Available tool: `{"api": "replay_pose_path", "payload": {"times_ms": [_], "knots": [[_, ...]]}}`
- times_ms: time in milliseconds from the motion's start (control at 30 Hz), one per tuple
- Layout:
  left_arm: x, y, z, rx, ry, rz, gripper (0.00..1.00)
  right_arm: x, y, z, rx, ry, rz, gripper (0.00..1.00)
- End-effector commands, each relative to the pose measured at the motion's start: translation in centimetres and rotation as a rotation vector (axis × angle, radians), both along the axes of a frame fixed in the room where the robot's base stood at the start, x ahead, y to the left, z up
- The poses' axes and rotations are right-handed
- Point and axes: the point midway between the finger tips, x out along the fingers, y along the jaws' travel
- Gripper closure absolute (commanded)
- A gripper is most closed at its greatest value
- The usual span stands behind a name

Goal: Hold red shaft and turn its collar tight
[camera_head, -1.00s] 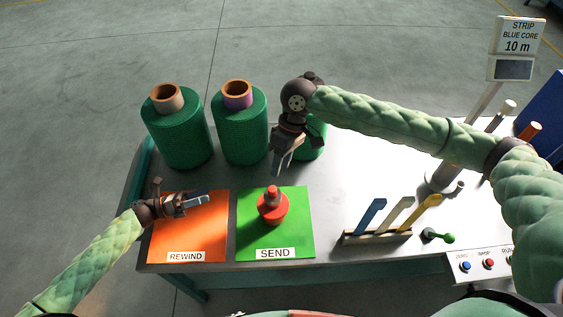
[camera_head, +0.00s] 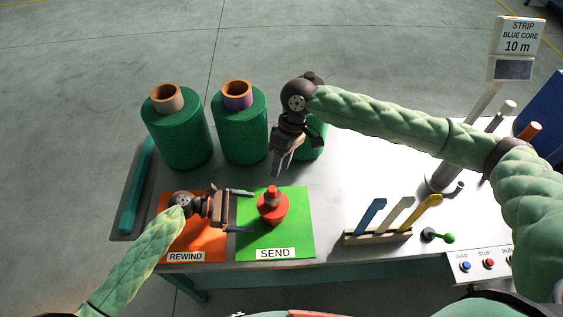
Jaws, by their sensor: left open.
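The red shaft (camera_head: 272,194) stands upright on the green SEND mat (camera_head: 295,230). Its wide red collar (camera_head: 273,213) sits around its lower part. My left gripper (camera_head: 243,211) is open just left of the shaft, its two fingers pointing right toward it and apart from it. It is over the edge between the orange and green mats. My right gripper (camera_head: 280,165) hangs above the table behind the shaft, fingers pointing down. Whether it is open or shut is hard to tell, and nothing shows between its fingers.
Green netting rolls (camera_head: 180,130) with brown and purple cores stand at the back left; another is partly hidden behind my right gripper. A rack with blue, cream and yellow tools (camera_head: 375,238) stands right of the SEND mat. The orange REWIND mat (camera_head: 205,243) lies left. A button panel (camera_head: 480,265) is front right.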

Motion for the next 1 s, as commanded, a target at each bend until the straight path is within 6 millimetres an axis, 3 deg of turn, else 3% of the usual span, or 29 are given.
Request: {"api": "replay_pose_path", "payload": {"times_ms": [600, 1000], "knots": [[0.0, -6.8, -2.0, -0.001, 0.001, 0.0, 0.0, 0.0, 0.0, 0.0, 0.0, 0.0, 0.0, 0.64], [0.0, -7.9, -2.4, -0.001, 0.002, 0.001, 0.0, 0.0, 0.0, 0.0, 0.0, 0.0, 0.0, 0.64]]}}
